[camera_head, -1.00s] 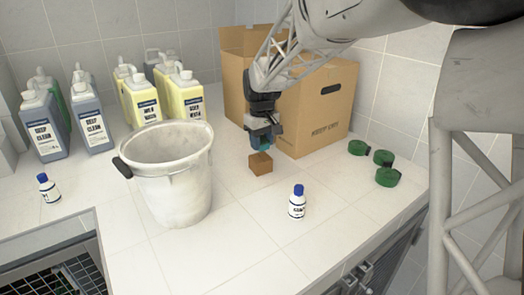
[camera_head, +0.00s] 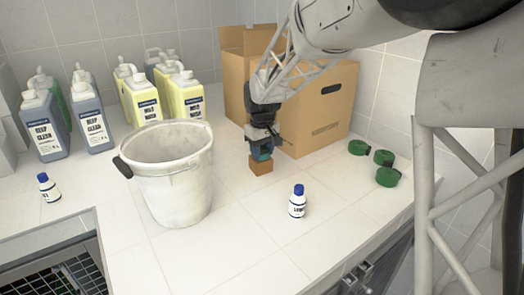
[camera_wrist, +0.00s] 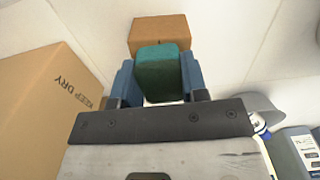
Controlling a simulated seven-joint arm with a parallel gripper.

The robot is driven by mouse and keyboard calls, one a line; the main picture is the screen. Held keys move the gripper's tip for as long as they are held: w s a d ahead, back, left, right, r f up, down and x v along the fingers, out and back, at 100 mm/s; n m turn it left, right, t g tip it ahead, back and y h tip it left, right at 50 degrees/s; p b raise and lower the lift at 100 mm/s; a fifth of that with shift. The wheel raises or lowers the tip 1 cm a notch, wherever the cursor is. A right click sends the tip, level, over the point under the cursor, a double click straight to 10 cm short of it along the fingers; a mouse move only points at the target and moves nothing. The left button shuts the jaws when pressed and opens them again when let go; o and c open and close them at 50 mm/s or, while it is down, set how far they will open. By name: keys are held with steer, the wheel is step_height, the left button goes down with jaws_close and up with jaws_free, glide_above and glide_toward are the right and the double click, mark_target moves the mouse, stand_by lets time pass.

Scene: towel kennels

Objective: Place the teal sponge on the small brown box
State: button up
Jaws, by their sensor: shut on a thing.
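The small brown box (camera_head: 261,165) stands on the white tiled counter, between the white bucket and the large cardboard box. My gripper (camera_head: 261,146) points down directly above it. In the wrist view my gripper (camera_wrist: 158,80) is shut on the teal sponge (camera_wrist: 160,70), with one blue finger on each side. The small brown box (camera_wrist: 160,30) shows just beyond the sponge there. In the head view the sponge (camera_head: 260,154) is mostly hidden by the fingers, at about the box's top. I cannot tell whether sponge and box touch.
A large cardboard box (camera_head: 318,112) stands close behind my gripper. A white bucket (camera_head: 172,185) is to the left. A small white bottle (camera_head: 297,203) stands in front, right. Green rolls (camera_head: 388,177) lie at right. Jugs (camera_head: 95,130) line the back left.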

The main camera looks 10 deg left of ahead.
mark_target(262, 149)
steer(key=shift+f, duration=0.1)
steer(key=o, duration=0.9)
step_height(262, 149, up, 12)
steer(key=shift+r, duration=0.15)
stand_by(0.8)
